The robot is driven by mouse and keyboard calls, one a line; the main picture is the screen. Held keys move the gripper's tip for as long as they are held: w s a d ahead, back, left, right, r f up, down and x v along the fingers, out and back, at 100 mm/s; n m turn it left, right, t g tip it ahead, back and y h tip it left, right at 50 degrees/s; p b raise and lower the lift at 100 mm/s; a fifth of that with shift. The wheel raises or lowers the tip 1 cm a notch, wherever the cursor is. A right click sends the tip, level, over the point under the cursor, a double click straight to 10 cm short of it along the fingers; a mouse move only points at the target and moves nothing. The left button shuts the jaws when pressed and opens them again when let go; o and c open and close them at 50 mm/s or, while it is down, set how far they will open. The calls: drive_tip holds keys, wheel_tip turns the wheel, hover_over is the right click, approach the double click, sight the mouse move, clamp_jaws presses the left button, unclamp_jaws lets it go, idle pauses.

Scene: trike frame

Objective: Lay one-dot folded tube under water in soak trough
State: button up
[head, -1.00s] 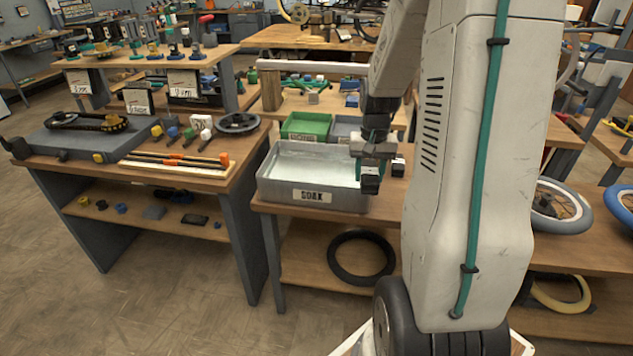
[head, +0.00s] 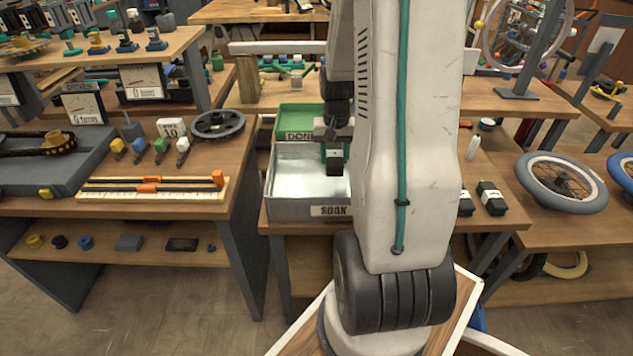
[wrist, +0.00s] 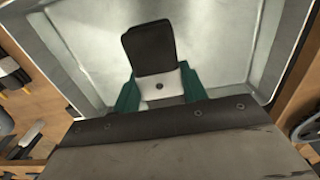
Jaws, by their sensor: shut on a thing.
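The one-dot folded tube is a black folded bundle with a pale band bearing one dark dot; it shows in the wrist view (wrist: 148,48) and in the head view (head: 335,168). My gripper (wrist: 161,90) is shut on it at the band, with a teal finger on each side. The grey soak trough (head: 300,209), labelled SOAK, lies below, and its pale interior fills most of the wrist view (wrist: 215,45). The tube is over the trough's right part in the head view. Its exact height over the water is hard to tell.
A green DONE bin (head: 298,124) stands behind the trough. Two more banded black tubes (head: 491,200) lie on the bench to the right, near a white bottle (head: 473,148). A bench with a gauge board (head: 150,187) and a dark ring (head: 217,124) stands to the left.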

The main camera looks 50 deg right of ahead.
hover_over(332, 191)
wheel_tip(332, 191, down, 6)
drive_tip(key=shift+w+f, duration=0.1)
drive_tip(key=shift+w, duration=0.05)
drive_tip(key=shift+f, duration=2)
drive_tip(key=shift+f, duration=0.1)
drive_tip(key=o, duration=1)
drive_tip(key=shift+o, duration=0.2)
